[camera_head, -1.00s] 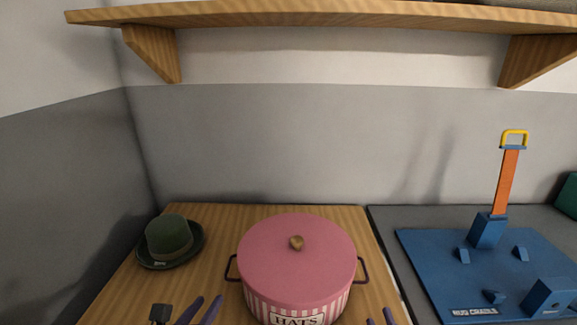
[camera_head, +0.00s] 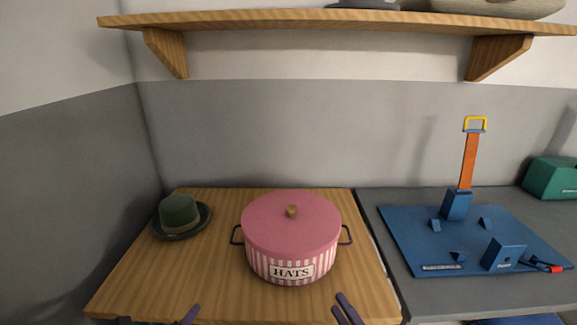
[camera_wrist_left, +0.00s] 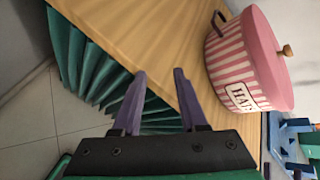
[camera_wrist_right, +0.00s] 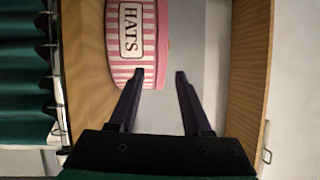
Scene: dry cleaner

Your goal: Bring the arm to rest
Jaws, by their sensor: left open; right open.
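My left gripper (camera_head: 190,314) shows at the bottom edge of the head view, mostly cut off. In the left wrist view, its two purple fingers (camera_wrist_left: 159,74) are apart with nothing between them, near the table's front edge. My right gripper (camera_head: 345,309) also shows only its fingertips at the bottom of the head view. In the right wrist view, its fingers (camera_wrist_right: 160,73) are apart and empty, with the pink-striped hat box (camera_wrist_right: 140,72) beyond them. The arms themselves are hidden in the head view.
The hat box (camera_head: 291,240), lid on, stands on the wooden table (camera_head: 150,285). A green hat (camera_head: 180,215) lies at the back left. A blue cradle board (camera_head: 410,235) with an orange strap is at right. A wooden shelf (camera_head: 330,22) hangs above. The table's front left is clear.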

